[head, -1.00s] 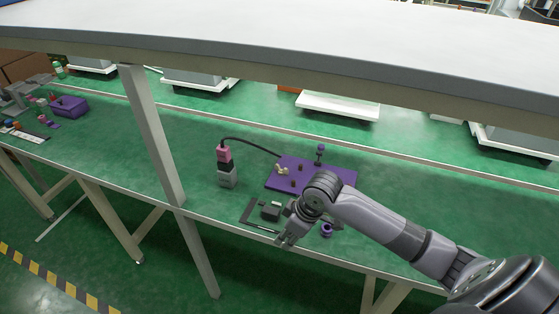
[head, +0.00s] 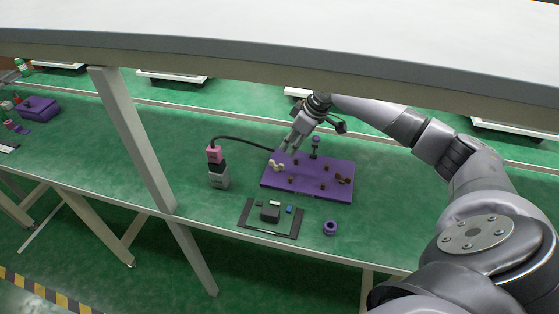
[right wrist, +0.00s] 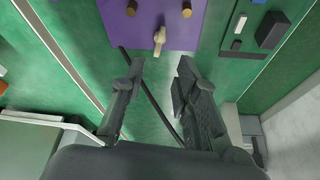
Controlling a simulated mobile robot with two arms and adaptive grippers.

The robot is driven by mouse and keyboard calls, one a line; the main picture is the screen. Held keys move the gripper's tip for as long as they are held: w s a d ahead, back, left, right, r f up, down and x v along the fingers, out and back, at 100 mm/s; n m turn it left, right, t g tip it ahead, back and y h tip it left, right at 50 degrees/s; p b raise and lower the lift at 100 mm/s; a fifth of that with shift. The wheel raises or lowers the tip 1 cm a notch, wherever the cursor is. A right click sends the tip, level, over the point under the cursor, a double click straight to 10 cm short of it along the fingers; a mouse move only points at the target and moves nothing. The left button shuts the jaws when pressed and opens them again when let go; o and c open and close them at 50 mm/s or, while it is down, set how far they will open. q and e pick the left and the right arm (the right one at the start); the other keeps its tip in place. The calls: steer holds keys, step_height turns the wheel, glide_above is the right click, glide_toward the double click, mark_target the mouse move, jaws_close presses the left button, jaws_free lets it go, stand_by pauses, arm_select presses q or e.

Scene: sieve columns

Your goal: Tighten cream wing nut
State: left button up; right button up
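The cream wing nut (head: 277,166) sits at the left edge of the purple board (head: 312,191) in the head view. In the right wrist view the cream wing nut (right wrist: 159,38) stands at the near edge of the purple board (right wrist: 170,14), ahead of the fingertips and roughly between them. My right gripper (head: 289,147) is above the board's far left corner, apart from the nut. In the right wrist view my right gripper (right wrist: 158,75) is open and empty. My left gripper is not in view.
A pink and grey device (head: 217,167) with a black cable stands left of the board. A dark tray (head: 268,230) with small blocks and a purple ring (head: 330,228) lie in front. Several brown pegs stand on the board. A white shelf (head: 280,55) crosses above.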

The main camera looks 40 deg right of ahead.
mark_target(280, 164)
steer(key=x, duration=0.9)
steer(key=shift+w+a+f, duration=0.1)
steer(key=shift+w+f, duration=0.05)
steer(key=shift+f, duration=0.2)
steer(key=shift+w+f, duration=0.15)
steer(key=shift+f, duration=0.3)
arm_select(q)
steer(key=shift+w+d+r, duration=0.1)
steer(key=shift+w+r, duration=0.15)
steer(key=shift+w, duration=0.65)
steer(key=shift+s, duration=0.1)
arm_select(e)
steer(key=shift+c, duration=0.5)
jaws_close()
